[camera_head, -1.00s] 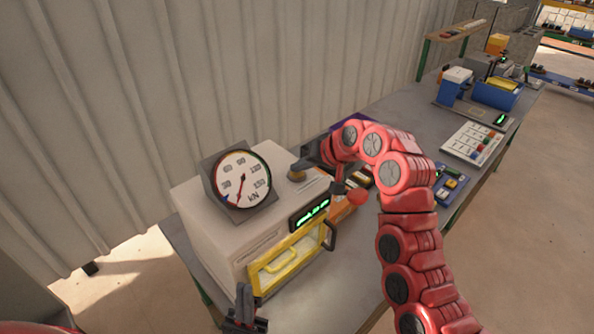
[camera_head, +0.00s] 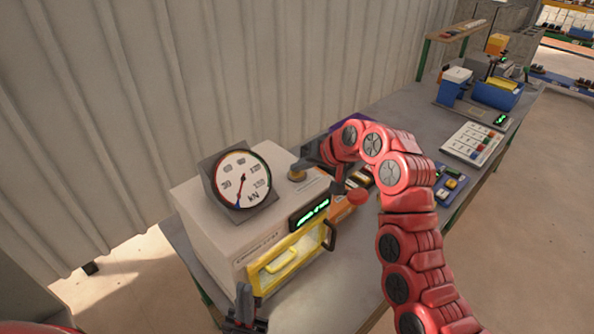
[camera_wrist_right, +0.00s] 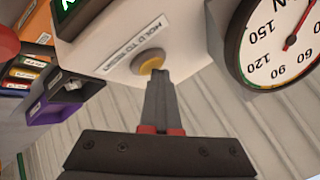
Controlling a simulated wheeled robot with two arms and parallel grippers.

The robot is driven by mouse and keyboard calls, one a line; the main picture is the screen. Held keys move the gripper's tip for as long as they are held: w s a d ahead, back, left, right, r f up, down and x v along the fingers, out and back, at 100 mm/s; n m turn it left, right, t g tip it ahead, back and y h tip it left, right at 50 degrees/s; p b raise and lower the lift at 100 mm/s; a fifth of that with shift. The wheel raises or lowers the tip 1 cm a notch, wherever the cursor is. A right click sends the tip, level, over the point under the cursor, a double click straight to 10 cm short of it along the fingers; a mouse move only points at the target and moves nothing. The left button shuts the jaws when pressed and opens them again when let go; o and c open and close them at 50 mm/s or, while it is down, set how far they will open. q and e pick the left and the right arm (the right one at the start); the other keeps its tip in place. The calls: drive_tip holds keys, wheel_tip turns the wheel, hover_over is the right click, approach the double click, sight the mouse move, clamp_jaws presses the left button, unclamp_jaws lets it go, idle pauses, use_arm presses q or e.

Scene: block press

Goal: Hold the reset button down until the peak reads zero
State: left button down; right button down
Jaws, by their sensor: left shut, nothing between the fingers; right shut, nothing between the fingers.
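The press (camera_head: 262,240) is a pale box with a round dial gauge (camera_head: 243,181) on top; its red needle points to the lower left. A green lit display (camera_head: 310,214) is on its front; its digits are too small to read. The reset button (camera_wrist_right: 151,65), a yellow-brown cap in a grey ring, sits beside a "HOLD TO RESET" label (camera_wrist_right: 134,46). My right gripper (camera_wrist_right: 157,74) is shut and empty, its tips at the button; I cannot tell how far it is pressed. My left gripper (camera_head: 244,292) is shut and empty before the press's front.
The press has a yellow-framed front door (camera_head: 287,262) with a dark handle. A red knob (camera_head: 358,196) is near my right arm.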

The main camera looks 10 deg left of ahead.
sight(300, 175)
drive_tip(key=shift+r+p, duration=0.6)
drive_tip(key=shift+r, duration=0.35)
wheel_tip(300, 175, up, 5)
drive_tip(key=p, duration=0.3)
drive_tip(key=shift+p, duration=0.3)
